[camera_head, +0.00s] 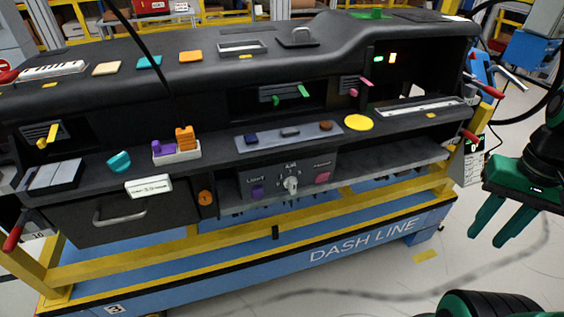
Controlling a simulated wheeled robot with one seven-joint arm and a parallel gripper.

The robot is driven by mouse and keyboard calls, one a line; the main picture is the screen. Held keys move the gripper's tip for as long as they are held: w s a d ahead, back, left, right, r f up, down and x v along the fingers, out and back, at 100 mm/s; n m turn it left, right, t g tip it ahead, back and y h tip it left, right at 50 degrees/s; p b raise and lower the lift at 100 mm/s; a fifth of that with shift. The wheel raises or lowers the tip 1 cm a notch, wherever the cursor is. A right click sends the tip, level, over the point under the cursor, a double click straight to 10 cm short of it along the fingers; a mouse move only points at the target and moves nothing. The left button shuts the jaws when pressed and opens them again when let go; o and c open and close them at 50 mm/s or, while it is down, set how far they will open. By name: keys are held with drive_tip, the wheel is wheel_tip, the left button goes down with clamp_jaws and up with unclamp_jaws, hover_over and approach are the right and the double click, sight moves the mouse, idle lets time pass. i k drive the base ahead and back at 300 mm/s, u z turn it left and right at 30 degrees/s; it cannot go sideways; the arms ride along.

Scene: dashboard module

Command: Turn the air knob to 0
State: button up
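The air knob (291,184) is a small pale knob at the middle of the dashboard's lower front panel, below the label AIR. Small marks ring it, but they are too small to read, and I cannot tell where the knob points.
A yellow frame rail (150,265) and the blue DASH LINE beam (365,240) run below. A drawer (120,220) is at left. The floor (400,285) in front looks mostly clear.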

sight(290, 182)
drive_tip(key=k, duration=1.1)
drive_tip(key=z, duration=0.35)
drive_tip(key=i, duration=0.7)
drive_tip(key=z, duration=0.2)
